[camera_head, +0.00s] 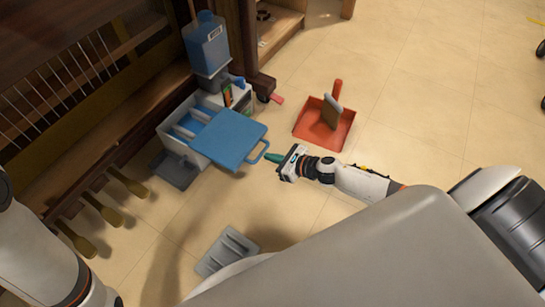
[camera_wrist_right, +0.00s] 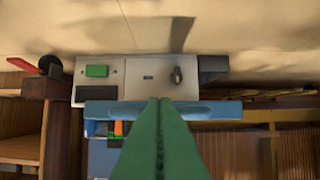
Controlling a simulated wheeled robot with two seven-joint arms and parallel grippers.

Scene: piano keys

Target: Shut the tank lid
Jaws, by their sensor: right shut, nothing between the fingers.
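The tank (camera_head: 168,137) is a light grey box on the floor with blue parts showing inside. Its blue lid (camera_head: 228,139) reaches out over the tank's right side, leaving the left part of the inside uncovered. A blue loop handle (camera_head: 258,153) is on the lid's right edge. My right gripper (camera_head: 270,157), with green fingers, is shut and empty right by this handle; I cannot tell if they touch. In the right wrist view the green fingers (camera_wrist_right: 160,135) are closed together, over the blue lid edge (camera_wrist_right: 215,110). My left gripper is out of the picture.
A blue canister (camera_head: 207,45) stands behind the tank. A red dustpan (camera_head: 318,125) with a brush lies right of it. Piano pedals (camera_head: 102,208) and the wooden piano frame are at left. A grey slotted piece (camera_head: 228,250) lies in front.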

